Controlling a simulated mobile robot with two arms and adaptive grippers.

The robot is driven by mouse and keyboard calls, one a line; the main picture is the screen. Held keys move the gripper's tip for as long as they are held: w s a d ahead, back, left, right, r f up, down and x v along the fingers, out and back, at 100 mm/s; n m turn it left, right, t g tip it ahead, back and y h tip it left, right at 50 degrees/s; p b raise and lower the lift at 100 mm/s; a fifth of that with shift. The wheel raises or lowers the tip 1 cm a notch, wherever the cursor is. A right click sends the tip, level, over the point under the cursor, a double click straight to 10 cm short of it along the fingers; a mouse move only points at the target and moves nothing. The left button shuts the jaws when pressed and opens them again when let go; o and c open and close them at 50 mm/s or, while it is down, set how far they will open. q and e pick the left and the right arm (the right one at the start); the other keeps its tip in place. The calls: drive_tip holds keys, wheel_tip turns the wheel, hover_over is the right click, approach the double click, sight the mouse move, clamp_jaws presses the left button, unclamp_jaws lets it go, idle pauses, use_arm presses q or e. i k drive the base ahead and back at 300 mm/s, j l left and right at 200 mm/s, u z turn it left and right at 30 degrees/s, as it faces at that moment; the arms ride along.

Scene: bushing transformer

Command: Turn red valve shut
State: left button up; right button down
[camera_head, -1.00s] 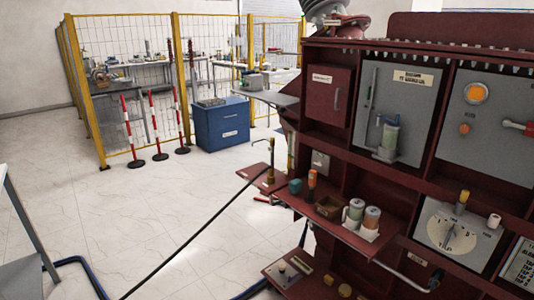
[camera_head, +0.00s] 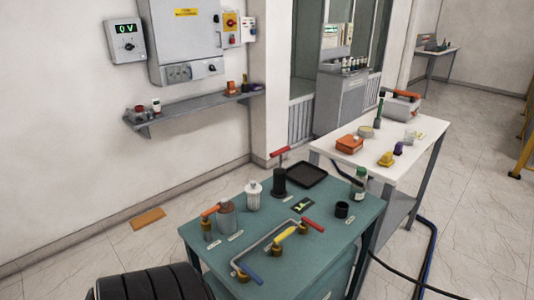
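A pipe assembly with several small brass valves stands on the teal table. One valve has a red handle (camera_head: 313,225) at the right end of the pipe, one a yellow handle (camera_head: 287,233) in the middle, and one a blue handle (camera_head: 250,273) at the near end. Whether the red one is open or shut cannot be told at this size. Neither of my grippers is in view.
The teal table (camera_head: 340,236) also bears a black pump with a red T-handle (camera_head: 280,155), a black tray (camera_head: 306,175) and jars. A black ribbed object (camera_head: 150,283) stands at its near left. A white table (camera_head: 433,127) stands behind right.

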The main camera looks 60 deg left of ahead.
sight(305, 220)
drive_tip(key=k+l+u, duration=0.1)
drive_tip(key=u, duration=1.3)
drive_tip(key=k+j, duration=0.05)
